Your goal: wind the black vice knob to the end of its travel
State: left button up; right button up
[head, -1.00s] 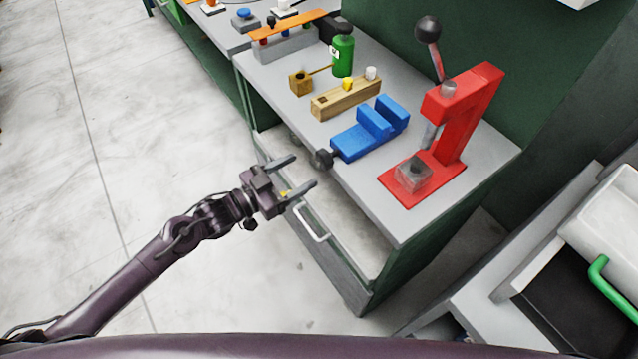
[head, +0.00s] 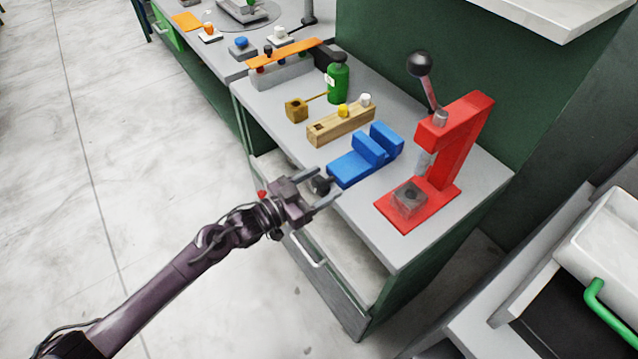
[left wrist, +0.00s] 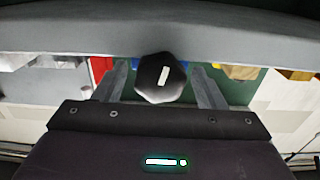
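The blue vice (head: 362,158) sits on the grey bench near its front edge. Its black knob (head: 321,185) sticks out over that edge toward my left gripper. My left gripper (head: 326,186) is open, with one finger on either side of the knob in the head view. In the left wrist view the knob (left wrist: 161,78), with a white mark on its face, lies between the two spread fingers (left wrist: 160,88), with a gap on each side. My right gripper is not in view.
A red press (head: 445,160) with a black ball lever stands right of the vice. A wooden block (head: 340,126) with yellow and white pegs, and a green bottle (head: 338,84), are behind it. An open drawer (head: 320,262) is below the left gripper.

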pick_arm(q)
jog(key=c, duration=0.9)
jog(key=shift+f+m+b, duration=0.15)
jog(key=shift+m+b, duration=0.45)
jog(key=shift+m, duration=0.3)
jog(key=shift+s+m, duration=0.1)
jog(key=shift+m, duration=0.5)
jog(key=o, duration=0.9)
jog(key=shift+o, duration=0.3)
